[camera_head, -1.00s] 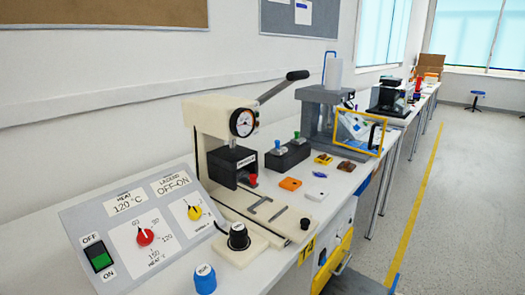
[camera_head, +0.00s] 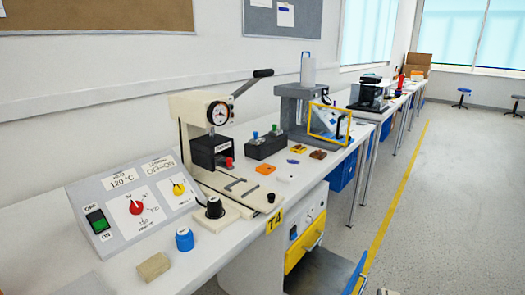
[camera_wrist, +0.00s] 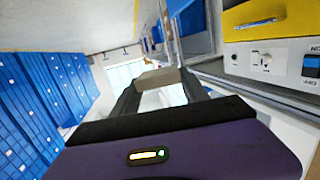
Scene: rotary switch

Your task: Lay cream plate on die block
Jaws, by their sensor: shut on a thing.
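My gripper (camera_wrist: 158,79) shows in the wrist view, with its two dark fingers shut on a cream plate (camera_wrist: 160,77) at their tips. The plate looks flat and pale, and part of it is hidden by the fingers. My gripper is not in the head view. The plate is apart from the bench and the press.
The control box (camera_head: 130,205) stands left of the press. A blue knob (camera_head: 184,239) and a tan block (camera_head: 153,266) lie near the front. Orange (camera_head: 265,169) and white (camera_head: 285,178) pieces lie right of the press.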

